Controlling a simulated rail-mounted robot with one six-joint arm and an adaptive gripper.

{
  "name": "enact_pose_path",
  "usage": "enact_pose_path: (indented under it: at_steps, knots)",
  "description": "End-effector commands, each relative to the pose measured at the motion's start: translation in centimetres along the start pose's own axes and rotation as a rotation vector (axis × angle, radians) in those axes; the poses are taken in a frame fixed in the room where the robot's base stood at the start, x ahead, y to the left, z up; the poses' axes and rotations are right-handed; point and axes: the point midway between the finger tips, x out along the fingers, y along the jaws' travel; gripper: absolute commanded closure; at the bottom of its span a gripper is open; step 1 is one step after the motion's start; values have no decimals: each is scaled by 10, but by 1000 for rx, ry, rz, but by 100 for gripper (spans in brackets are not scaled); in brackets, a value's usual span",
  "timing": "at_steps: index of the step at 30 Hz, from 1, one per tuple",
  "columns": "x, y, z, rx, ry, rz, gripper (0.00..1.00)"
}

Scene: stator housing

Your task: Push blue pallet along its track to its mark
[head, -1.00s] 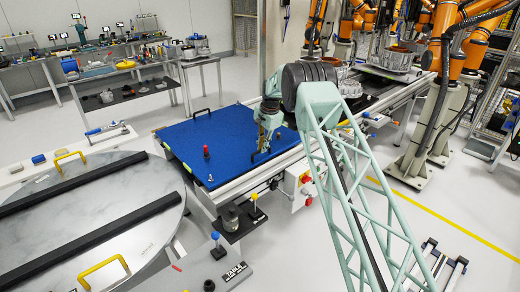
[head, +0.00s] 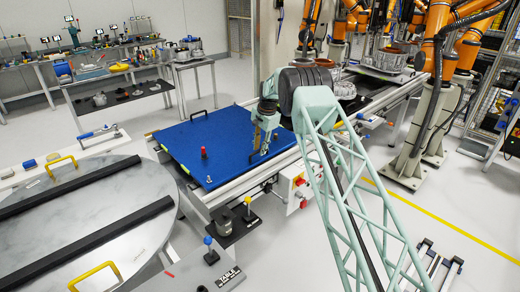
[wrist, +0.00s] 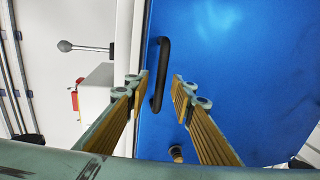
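The blue pallet (head: 225,135) lies flat on a bench with a rail frame. It carries a red-topped peg (head: 204,153) and a black handle (head: 199,114) at its far edge. My gripper (head: 258,152) reaches down at the pallet's right side. In the wrist view, my two fingers (wrist: 161,80) are apart. A black bar handle (wrist: 158,90) on the blue surface shows in the gap between them. I cannot tell whether a finger touches it. The arm partly hides the pallet's right end. I cannot pick out the mark.
A round metal table (head: 85,215) with black bars stands at the left. A control box with red buttons (head: 298,182) is on the bench's near side. The line continues to the right past orange robot arms (head: 430,45). Small knobbed posts (head: 248,202) stand in front.

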Motion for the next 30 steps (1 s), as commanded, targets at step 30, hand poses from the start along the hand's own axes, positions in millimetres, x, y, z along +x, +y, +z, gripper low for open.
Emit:
enact_pose_path:
  at_steps: [30]
  knots:
    - [-78,-1,0,0,1,-2,77]
